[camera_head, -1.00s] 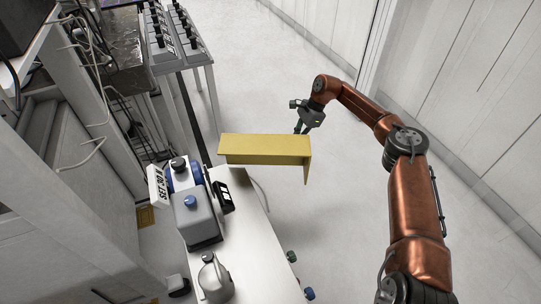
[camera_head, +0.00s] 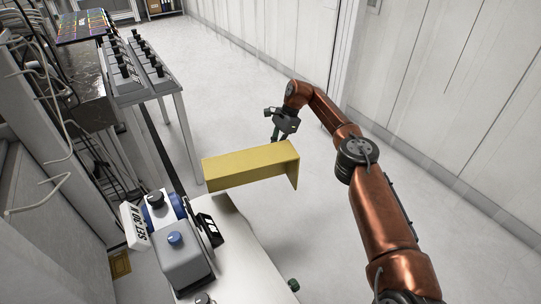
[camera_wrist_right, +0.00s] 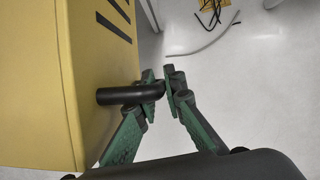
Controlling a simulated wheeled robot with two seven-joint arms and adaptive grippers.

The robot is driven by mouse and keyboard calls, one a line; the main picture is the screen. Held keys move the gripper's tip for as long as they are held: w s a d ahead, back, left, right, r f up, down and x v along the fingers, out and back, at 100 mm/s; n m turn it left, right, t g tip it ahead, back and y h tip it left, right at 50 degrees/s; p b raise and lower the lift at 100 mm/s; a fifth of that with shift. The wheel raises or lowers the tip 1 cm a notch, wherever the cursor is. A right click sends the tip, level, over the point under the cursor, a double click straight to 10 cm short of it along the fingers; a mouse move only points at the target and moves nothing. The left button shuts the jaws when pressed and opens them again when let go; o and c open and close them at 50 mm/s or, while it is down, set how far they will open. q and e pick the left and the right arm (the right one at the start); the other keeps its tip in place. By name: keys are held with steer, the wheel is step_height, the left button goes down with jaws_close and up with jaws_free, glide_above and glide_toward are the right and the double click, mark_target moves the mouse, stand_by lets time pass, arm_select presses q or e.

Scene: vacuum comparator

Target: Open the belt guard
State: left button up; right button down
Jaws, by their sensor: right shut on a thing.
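The yellow belt guard (camera_head: 250,165) is a long angled cover with an end plate at its right, over the far end of the white bench beside the pump. In the right wrist view the guard (camera_wrist_right: 35,80) fills the left side, with a black bar handle (camera_wrist_right: 115,96) sticking out from its face. My right gripper (camera_head: 283,137) is at the guard's far side. In the wrist view its green fingers (camera_wrist_right: 161,88) are closed on the handle's end. The guard hides part of the fingers in the head view. My left gripper is not in view.
A grey and blue pump (camera_head: 183,258) stands on the white bench (camera_head: 238,240) near the guard. A grey table (camera_head: 150,92) with rows of black knobs stands at back left. Open floor lies beyond the guard, up to the white wall at right.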

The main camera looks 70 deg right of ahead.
steer(key=shift+s+d, duration=0.2)
steer(key=shift+d, duration=0.05)
steer(key=c, duration=2.2)
jaws_free()
steer(key=shift+s, duration=0.1)
steer(key=shift+o, duration=0.9)
steer(key=shift+w+a, duration=0.2)
steer(key=shift+w, duration=0.1)
steer(key=v, duration=0.7)
steer(key=shift+r, duration=0.25)
